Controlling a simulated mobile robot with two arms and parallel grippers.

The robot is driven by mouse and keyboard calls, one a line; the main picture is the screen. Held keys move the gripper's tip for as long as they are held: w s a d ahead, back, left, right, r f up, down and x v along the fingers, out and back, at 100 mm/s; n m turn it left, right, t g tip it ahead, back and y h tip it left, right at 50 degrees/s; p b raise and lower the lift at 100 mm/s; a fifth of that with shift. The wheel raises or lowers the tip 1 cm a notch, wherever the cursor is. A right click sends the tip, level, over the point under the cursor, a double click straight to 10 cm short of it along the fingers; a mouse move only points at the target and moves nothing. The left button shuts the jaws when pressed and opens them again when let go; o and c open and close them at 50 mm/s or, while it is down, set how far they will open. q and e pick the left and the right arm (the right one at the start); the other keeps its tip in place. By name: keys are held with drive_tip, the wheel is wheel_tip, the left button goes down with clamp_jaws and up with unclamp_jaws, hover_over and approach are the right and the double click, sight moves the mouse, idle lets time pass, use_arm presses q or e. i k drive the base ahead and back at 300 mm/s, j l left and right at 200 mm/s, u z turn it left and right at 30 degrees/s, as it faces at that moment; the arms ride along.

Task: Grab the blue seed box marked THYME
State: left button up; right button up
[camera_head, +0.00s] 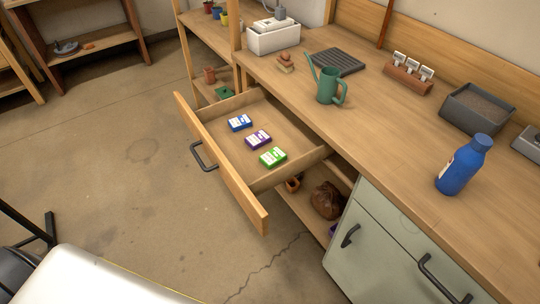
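A blue seed box (240,122) lies in the open wooden drawer (262,182), the farthest of three boxes. Its label is too small to read. A purple box (258,139) lies beside it, and a green box (273,157) lies nearest to me. The three boxes form a slanting row with small gaps between them. The drawer is pulled out from under the workbench, with its black handle (203,156) toward the floor side. Neither gripper can be made out in the head view.
The workbench (378,128) holds a green watering can (328,86), a blue bottle (463,165), a dark soil tray (476,107) and a seed tray (338,61). A cabinet (385,245) stands right of the drawer. The floor (130,150) left of the drawer is clear.

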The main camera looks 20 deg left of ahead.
sight(242, 122)
drive_tip(key=j+u, duration=0.25)
drive_tip(key=j, duration=0.15)
drive_tip(key=i+j+u, duration=0.1)
drive_tip(key=j+u, duration=0.15)
drive_tip(key=i+j+u, duration=0.25)
drive_tip(key=j, duration=0.2)
drive_tip(key=j+u, duration=0.25)
drive_tip(key=i+j, duration=0.05)
drive_tip(key=j, duration=0.05)
